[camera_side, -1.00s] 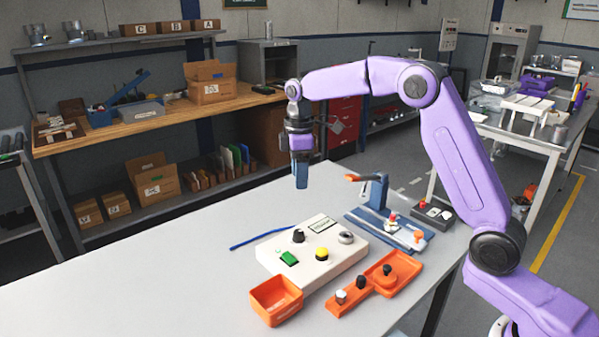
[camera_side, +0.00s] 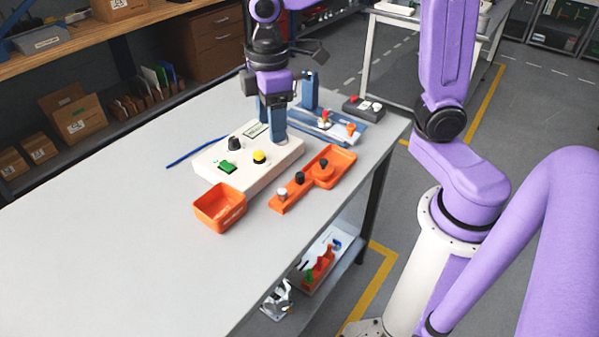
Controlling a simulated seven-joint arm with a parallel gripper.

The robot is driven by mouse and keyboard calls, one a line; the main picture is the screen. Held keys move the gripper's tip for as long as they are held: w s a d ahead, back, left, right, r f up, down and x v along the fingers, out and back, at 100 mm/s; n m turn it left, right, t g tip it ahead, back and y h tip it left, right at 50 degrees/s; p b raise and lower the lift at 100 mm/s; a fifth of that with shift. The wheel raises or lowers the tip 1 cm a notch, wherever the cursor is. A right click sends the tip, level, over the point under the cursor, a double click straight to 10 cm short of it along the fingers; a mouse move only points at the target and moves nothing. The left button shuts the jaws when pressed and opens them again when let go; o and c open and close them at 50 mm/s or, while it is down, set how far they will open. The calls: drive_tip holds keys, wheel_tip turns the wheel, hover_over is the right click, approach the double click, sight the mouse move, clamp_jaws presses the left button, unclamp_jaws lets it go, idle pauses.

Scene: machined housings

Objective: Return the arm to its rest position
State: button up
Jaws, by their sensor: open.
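My gripper (camera_side: 272,122) points down over the back right part of the cream housing (camera_side: 210,165). Its blue fingers are open, with nothing visible between them. In the picture they overlap the housing's right end; I cannot tell whether they touch it. The housing lies on the grey table and carries a black knob (camera_side: 235,144), a green switch (camera_side: 228,167) and a yellow button (camera_side: 260,157). The round fitting at its right end is hidden behind the fingers. My purple arm reaches in from the right, its upper part cut off by the frame.
An orange bin (camera_side: 220,207) and an orange tray (camera_side: 326,172) with knobs stand in front of the housing. The table's left side (camera_side: 100,245) is clear.

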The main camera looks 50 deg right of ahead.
drive_tip(key=s+d+f, duration=0.2)
drive_tip(key=s+d, duration=0.1)
drive_tip(key=s, duration=0.7)
drive_tip(key=s+d+f, duration=0.2)
drive_tip(key=s+d, duration=0.1)
drive_tip(key=s, duration=0.6)
drive_tip(key=shift+s+d+n, duration=0.15)
drive_tip(key=shift+s+n, duration=0.15)
drive_tip(key=shift+s, duration=0.05)
